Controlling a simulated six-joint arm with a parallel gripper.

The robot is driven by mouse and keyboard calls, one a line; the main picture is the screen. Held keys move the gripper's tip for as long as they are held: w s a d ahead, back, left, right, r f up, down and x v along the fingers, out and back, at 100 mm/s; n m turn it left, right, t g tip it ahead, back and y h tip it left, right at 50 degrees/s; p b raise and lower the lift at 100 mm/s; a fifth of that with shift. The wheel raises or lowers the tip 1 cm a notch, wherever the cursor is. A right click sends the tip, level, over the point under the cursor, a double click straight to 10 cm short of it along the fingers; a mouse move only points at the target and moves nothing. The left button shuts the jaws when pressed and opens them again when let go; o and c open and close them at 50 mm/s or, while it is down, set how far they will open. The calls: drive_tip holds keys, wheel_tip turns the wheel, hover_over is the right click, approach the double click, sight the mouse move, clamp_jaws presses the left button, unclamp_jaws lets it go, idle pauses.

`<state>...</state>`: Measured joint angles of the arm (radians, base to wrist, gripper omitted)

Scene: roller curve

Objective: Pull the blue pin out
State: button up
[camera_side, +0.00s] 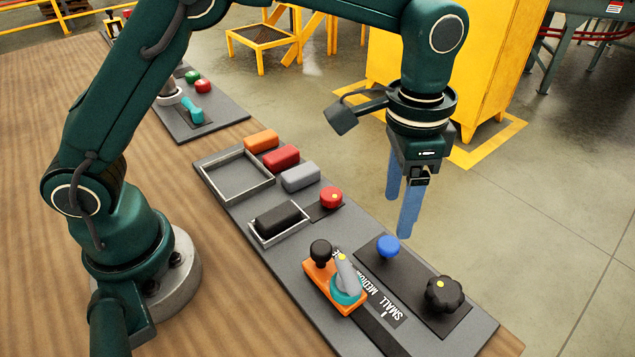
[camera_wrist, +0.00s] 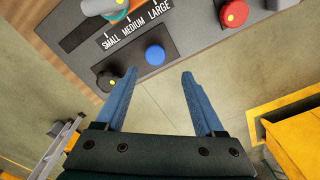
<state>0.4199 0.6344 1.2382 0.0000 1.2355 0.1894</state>
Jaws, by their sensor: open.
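The blue pin (camera_side: 387,247) has a round blue head and sits on a dark plate between the black knob and the red knob. In the wrist view the blue pin (camera_wrist: 155,55) lies ahead of the fingertips, a little left of the middle of the gap. My gripper (camera_side: 400,212) is open and empty, with blue fingers pointing down. In the side view it hangs above and beyond the panel's far edge, apart from the pin. In the wrist view my gripper (camera_wrist: 158,72) shows both fingers spread. Only the pin's head is visible; any shaft is hidden.
A black lobed knob (camera_side: 444,294) and a red knob (camera_side: 331,198) flank the pin. An orange slider (camera_side: 322,282) with a lever stands near the SMALL, MEDIUM, LARGE label. Coloured blocks and metal trays (camera_side: 236,152) lie farther along. A yellow cabinet (camera_side: 478,60) stands behind.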

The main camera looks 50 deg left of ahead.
sight(389, 243)
drive_tip(key=shift+s+d+f, duration=0.15)
drive_tip(key=shift+s+f, duration=0.05)
drive_tip(key=shift+f, duration=0.3)
drive_tip(key=shift+s+d+f, duration=0.15)
drive_tip(key=shift+f, duration=2.5)
clamp_jaws()
